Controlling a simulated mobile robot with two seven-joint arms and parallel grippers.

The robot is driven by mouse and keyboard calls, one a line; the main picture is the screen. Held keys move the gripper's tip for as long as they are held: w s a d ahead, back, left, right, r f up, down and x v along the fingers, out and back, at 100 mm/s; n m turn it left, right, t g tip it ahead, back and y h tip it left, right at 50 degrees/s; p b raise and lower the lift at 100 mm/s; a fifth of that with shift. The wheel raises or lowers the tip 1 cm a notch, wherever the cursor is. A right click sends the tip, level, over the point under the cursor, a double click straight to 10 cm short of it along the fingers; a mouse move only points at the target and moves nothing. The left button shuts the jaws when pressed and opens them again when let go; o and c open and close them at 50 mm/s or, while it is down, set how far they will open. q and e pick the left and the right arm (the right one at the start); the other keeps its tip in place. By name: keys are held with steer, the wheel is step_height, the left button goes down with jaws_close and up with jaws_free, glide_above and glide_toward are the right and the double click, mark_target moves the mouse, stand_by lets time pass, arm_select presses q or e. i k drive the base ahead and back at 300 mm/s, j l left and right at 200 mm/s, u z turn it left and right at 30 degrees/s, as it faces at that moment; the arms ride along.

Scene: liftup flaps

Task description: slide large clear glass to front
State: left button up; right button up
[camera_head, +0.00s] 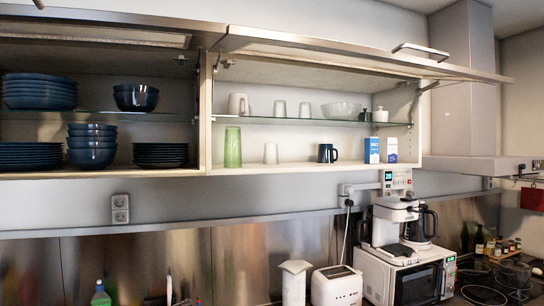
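A clear glass (271,153) stands upright on the bottom board of the open right-hand wall cabinet, and it looks the tallest of the clear glasses. Two shorter clear glasses, one at left (280,108) and one at right (305,110), stand on the glass shelf above it. A tall green glass (232,147) stands to its left and a dark mug (327,153) to its right, both apart from it. Neither of my grippers is in view.
The right cabinet's flap (350,52) is raised and juts out above the opening. A white mug (238,104) and clear bowl (341,110) share the glass shelf (290,122). Blue and white cartons (372,150) stand at right. Below are a coffee machine (400,225) and microwave (410,280).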

mark_target(271, 154)
steer(key=i+l, duration=0.15)
steer(key=l, duration=0.25)
steer(key=i+l, duration=0.15)
steer(key=l, duration=0.25)
steer(key=i+l, duration=0.2)
steer(key=l, duration=0.2)
steer(key=i+l, duration=0.15)
steer(key=l, duration=0.25)
steer(key=u, duration=2)
